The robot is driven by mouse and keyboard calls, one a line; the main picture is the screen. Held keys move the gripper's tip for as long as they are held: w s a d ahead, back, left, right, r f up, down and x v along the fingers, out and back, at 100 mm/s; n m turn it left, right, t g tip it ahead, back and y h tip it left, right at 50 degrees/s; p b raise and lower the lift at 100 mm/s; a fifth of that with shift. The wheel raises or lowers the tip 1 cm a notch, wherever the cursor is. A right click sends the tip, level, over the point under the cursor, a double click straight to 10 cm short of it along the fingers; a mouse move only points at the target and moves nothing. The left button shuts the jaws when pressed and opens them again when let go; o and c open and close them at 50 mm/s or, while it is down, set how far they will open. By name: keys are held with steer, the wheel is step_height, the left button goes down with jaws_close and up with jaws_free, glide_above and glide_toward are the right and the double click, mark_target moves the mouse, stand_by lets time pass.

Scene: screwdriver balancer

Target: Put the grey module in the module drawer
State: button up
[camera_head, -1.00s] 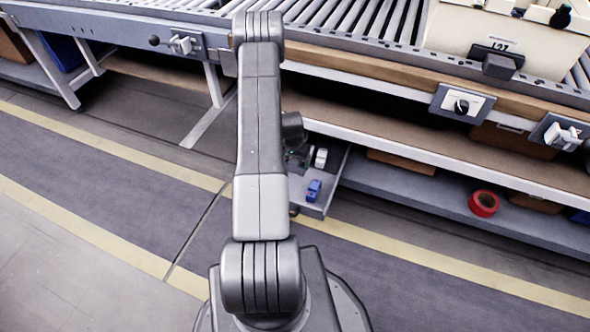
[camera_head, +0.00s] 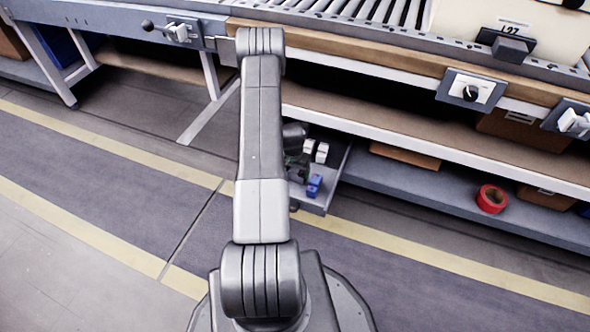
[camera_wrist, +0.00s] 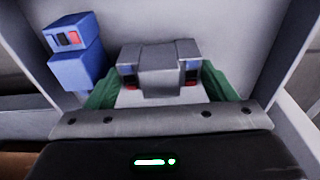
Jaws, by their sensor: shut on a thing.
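The grey module (camera_wrist: 160,66), with small blue and red patches on its ends, is between the green fingers of my gripper (camera_wrist: 160,82) in the wrist view. My gripper is shut on it. The module is over or inside the open drawer (camera_wrist: 246,38); I cannot tell whether its underside touches the floor. A blue module (camera_wrist: 74,60) is in the drawer to the left of it, apart from it. In the head view the pulled-out drawer (camera_head: 322,209) shows beside my arm, with the blue module (camera_head: 315,184) in it. There the grey module cannot be made out.
The drawer sits under a shelf (camera_head: 440,140) below the roller conveyor (camera_head: 350,8). Two pale pieces (camera_head: 315,150) show near my gripper; I cannot tell what they are. Red tape (camera_head: 491,198) and brown boxes lie on the lower shelf at right. The floor at left is clear.

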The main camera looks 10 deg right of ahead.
steer(key=o, duration=1.3)
step_height(320, 180, up, 14)
steer(key=s+p, duration=0.1)
steer(key=p, duration=0.3)
steer(key=shift+s+a+f, duration=0.15)
steer(key=shift+s+a, duration=0.05)
steer(key=shift+a, duration=0.25)
